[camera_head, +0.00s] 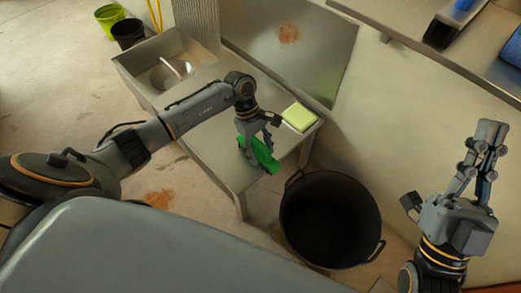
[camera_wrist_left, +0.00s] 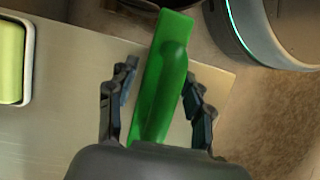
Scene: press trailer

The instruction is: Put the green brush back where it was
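The green brush (camera_head: 262,155) is at the front corner of the metal table, under my left gripper (camera_head: 257,139). In the left wrist view the brush (camera_wrist_left: 174,62) lies lengthwise between the two fingers of my left gripper (camera_wrist_left: 162,98). The fingers are spread on either side of it, with a gap on the left side. I cannot tell whether the brush rests fully on the table. My right gripper (camera_head: 491,130) is raised at the right, empty; the spacing of its fingers is unclear.
The metal table (camera_head: 225,155) has a sink (camera_head: 140,75) at its far end. A yellow-green sponge in a white tray (camera_head: 299,117) sits near the back edge. A large black bin (camera_head: 330,220) stands just beyond the table's corner. A shelf (camera_head: 440,60) hangs at upper right.

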